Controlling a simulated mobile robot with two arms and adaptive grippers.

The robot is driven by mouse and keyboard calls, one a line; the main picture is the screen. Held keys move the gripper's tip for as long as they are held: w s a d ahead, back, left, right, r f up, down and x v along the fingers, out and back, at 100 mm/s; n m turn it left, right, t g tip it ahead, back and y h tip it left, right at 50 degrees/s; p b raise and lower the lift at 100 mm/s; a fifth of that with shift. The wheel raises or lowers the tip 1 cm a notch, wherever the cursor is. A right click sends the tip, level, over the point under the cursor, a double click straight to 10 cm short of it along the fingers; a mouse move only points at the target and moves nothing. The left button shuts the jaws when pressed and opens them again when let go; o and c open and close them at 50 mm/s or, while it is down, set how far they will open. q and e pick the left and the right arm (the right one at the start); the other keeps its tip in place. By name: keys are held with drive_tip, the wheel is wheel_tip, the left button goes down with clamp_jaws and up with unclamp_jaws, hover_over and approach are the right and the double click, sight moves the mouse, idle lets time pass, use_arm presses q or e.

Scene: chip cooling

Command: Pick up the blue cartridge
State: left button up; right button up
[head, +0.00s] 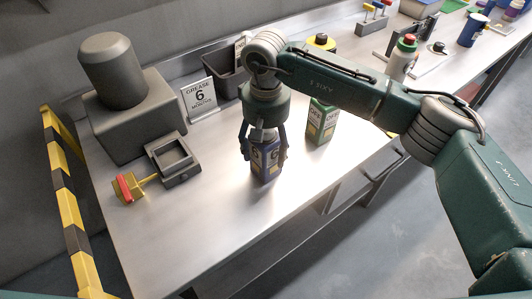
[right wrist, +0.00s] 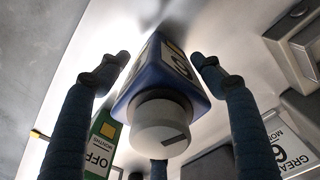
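The blue cartridge (head: 265,165) stands upright on the metal bench, with a pale label on its side. In the right wrist view the blue cartridge (right wrist: 160,82) shows its round white cap towards the camera. My right gripper (head: 264,154) is above and around it, pointing down, with fingers on both sides. In the right wrist view the fingers of the right gripper (right wrist: 161,66) are spread, with a gap visible on the left side; contact on the right is unclear. My left gripper is out of view.
A green cartridge (head: 322,122) stands close by to the right. A grease sign (head: 200,98) and a dark bin (head: 228,75) are behind. A square grey fixture (head: 173,160) and a red-handled yellow part (head: 128,187) lie left. The bench front is clear.

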drive_tip(key=c, duration=1.4)
drive_tip(key=shift+o, duration=0.2)
drive_tip(key=shift+r, duration=0.15)
